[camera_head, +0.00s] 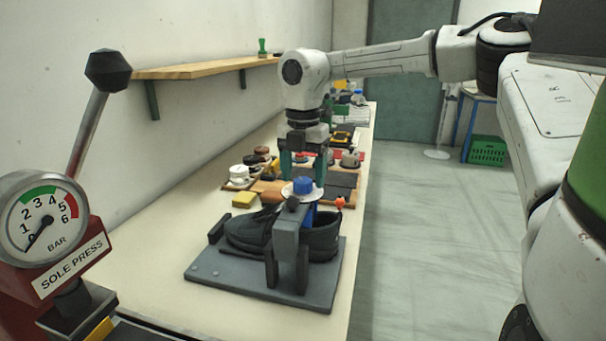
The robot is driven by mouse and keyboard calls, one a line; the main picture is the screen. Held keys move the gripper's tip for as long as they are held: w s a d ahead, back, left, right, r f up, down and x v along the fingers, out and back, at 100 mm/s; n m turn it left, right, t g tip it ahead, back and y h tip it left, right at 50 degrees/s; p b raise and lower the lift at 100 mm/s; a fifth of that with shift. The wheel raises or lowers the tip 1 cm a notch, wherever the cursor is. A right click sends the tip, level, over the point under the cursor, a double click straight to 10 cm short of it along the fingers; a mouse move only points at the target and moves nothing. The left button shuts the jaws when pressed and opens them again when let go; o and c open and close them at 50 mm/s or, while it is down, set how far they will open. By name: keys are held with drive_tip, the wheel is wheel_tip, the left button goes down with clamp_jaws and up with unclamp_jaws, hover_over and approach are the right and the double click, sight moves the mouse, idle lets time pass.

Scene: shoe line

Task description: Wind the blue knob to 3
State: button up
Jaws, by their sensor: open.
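The blue knob (303,185) sits on a round white dial plate (299,193) on the dark shoe clamp (290,245). I cannot read any marks on the dial, nor where the knob points. My gripper (303,178) points straight down above the knob, with its dark green fingers apart, one left and one right of it. The fingertips are near the height of the knob's top. I see a gap on both sides, but cannot tell how deep the fingers reach.
A black shoe (318,235) sits in the clamp on a grey base plate (215,278). The sole press gauge (42,218) stands front left, its needle near 0, with a lever (90,125) behind it. A yellow block (244,200) and several containers lie farther back. A wooden shelf (200,70) hangs on the wall.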

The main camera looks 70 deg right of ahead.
sight(303, 179)
wheel_tip(303, 179, up, 10)
drive_tip(key=shift+r, duration=0.15)
idle(0.7)
